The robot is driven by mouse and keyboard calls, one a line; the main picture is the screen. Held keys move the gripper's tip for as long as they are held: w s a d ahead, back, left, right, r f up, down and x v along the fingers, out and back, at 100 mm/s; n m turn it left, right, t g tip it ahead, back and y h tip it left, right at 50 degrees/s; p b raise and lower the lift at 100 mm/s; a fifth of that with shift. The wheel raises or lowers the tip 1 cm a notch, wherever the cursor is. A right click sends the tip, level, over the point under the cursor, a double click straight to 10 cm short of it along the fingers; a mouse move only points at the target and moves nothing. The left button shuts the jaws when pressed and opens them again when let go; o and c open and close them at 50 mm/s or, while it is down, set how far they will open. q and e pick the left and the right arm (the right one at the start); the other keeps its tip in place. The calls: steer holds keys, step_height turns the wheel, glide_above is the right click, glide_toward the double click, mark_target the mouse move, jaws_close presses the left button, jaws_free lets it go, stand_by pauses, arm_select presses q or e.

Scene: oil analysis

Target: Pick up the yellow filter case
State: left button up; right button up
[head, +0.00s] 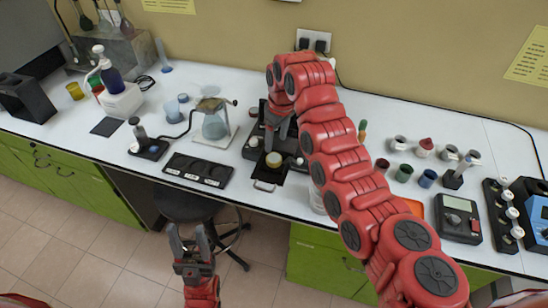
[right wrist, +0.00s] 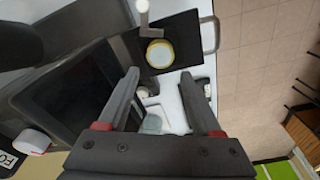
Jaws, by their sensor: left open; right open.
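The yellow filter case (head: 273,159) is a small round case with a yellow rim and a pale top. It sits on a dark square plate at the front edge of the bench. In the right wrist view the case (right wrist: 160,53) lies just beyond my fingertips, roughly between their lines. My right gripper (head: 277,132) is open and empty, pointing down behind the case in the head view; its two fingers also show in the right wrist view (right wrist: 159,76). My left gripper (head: 189,241) is open and empty, in front of the bench over the floor.
A black device (head: 253,150) stands beside the plate, under my right arm. A flask (head: 215,124) and a black tray (head: 198,172) are to the left. Small coloured cups (head: 404,173) and a meter (head: 458,218) are to the right. A stool (head: 188,205) stands below the bench.

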mark_target(274, 158)
steer(key=shift+f+p, duration=0.3)
steer(key=shift+f, duration=0.35)
steer(key=shift+w+f, duration=0.1)
steer(key=shift+f, duration=0.45)
steer(key=shift+f+p, duration=0.2)
steer(key=shift+p, duration=0.25)
steer(key=f+p, duration=0.2)
steer(key=f, duration=0.2)
steer(key=shift+a+f+p, duration=0.15)
steer(key=shift+a+p, duration=0.05)
steer(key=shift+p, duration=0.2)
steer(key=shift+w+f, duration=0.15)
steer(key=shift+f, duration=0.1)
steer(key=c, duration=1)
